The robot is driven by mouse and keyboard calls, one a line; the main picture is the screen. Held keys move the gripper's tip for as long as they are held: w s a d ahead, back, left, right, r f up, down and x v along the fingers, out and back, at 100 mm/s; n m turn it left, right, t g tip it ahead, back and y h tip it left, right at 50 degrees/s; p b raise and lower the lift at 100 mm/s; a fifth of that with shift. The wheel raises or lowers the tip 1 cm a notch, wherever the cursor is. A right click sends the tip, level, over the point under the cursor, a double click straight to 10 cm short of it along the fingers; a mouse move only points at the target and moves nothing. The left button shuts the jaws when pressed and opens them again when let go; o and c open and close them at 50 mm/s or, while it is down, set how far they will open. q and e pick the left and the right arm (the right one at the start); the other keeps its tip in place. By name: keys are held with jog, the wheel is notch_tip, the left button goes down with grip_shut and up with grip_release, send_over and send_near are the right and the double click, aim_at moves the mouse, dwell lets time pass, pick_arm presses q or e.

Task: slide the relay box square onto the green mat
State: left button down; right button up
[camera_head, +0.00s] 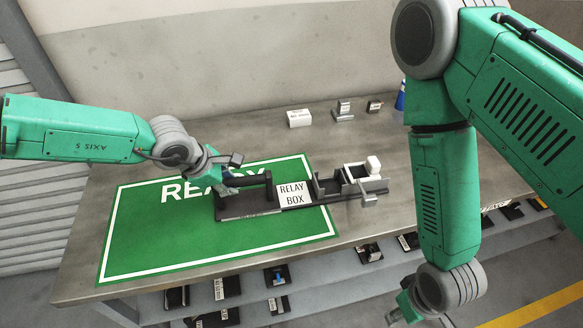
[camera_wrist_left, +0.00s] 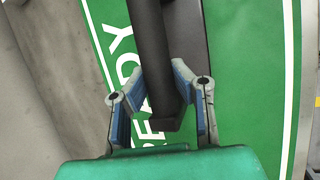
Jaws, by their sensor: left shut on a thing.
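The relay box (camera_head: 293,194) is a long dark unit with a white RELAY BOX label, open bays at its right end and a black bar handle (camera_head: 246,181) on its left part. Its left part lies on the green mat (camera_head: 150,240), and its right end reaches past the mat's right edge onto bare table. My left gripper (camera_head: 226,172) is shut on the handle's left end; in the left wrist view the dark handle (camera_wrist_left: 158,60) runs between the two fingers. My right gripper (camera_head: 402,308) is low at the bottom edge; its fingers are too unclear to judge.
The grey table (camera_head: 372,222) has bare room right of the mat. A white block (camera_head: 299,118) and small parts (camera_head: 343,110) stand at the back by the wall. Several dark items (camera_head: 277,275) sit on a lower shelf. My right arm hides part of the table.

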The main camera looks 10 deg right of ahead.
pick_arm(q)
jog(key=a+p, duration=0.3)
jog(key=a, duration=0.6)
jog(key=shift+p, duration=0.3)
jog(key=shift+a+p, duration=0.35)
jog(key=shift+a, duration=0.85)
jog(key=shift+s+a+f, duration=0.1)
jog(key=shift+a+f, duration=0.05)
jog(key=shift+a, duration=1.45)
jog(key=c, duration=1.3)
grip_release()
jog(key=shift+c, duration=0.2)
